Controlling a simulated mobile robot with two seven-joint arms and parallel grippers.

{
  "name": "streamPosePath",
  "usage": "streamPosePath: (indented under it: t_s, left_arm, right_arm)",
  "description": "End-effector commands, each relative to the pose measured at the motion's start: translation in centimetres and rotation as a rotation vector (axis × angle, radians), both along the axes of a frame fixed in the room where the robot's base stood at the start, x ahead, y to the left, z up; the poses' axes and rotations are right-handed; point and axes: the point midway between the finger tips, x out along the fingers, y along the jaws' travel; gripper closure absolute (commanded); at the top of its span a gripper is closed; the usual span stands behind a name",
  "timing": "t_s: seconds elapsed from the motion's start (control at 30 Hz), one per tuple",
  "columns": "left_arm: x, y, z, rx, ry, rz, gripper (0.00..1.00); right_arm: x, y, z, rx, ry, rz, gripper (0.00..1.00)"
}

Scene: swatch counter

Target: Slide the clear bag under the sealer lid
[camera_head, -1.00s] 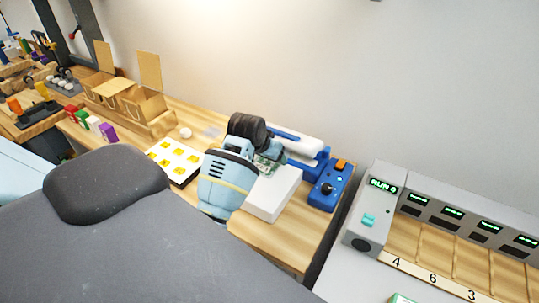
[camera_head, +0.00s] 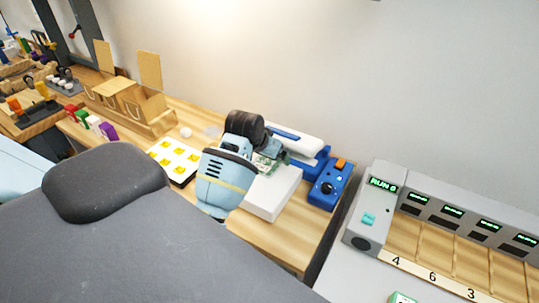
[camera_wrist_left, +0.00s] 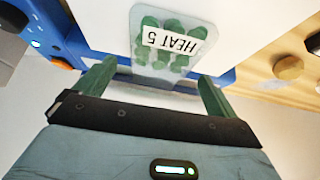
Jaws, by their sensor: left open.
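The clear bag (camera_head: 264,166) lies on a white block (camera_head: 272,196) in the head view, partly hidden by my arm. In the left wrist view the bag (camera_wrist_left: 170,42) holds several green pieces and has a label reading HEAT 5. My left gripper (camera_wrist_left: 156,72) is open, with its green fingers on either side of the bag's near end; I cannot tell whether they touch it. In the head view the left gripper (camera_head: 276,157) is small and partly hidden. The blue sealer with its white lid (camera_head: 298,138) stands just behind. My right gripper is not in view.
A blue control box (camera_head: 328,187) with an orange button and a knob stands right of the block. A white tray with yellow items (camera_head: 174,160) lies to the left, near cardboard boxes (camera_head: 130,100). A grey machine (camera_head: 370,210) reading RUN stands at the right.

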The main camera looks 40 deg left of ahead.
Motion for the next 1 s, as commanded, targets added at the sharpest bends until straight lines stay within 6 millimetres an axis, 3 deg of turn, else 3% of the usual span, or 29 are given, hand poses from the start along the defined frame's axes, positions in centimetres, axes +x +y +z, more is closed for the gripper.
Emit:
streamPosePath:
  t_s: [0.2, 0.4, 1.0]
  left_arm:
    - [-1.9, -0.2, 3.1, 0.001, -0.005, 0.001, 0.04]
    - [-3.1, -0.3, 4.9, 0.001, -0.001, 0.001, 0.04]
    - [-3.4, -0.4, 5.3, 0.000, 0.000, 0.000, 0.04]
  right_arm:
    - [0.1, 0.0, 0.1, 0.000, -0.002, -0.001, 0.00]
    - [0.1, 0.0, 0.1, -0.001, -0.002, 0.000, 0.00]
    - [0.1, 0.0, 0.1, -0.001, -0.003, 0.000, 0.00]
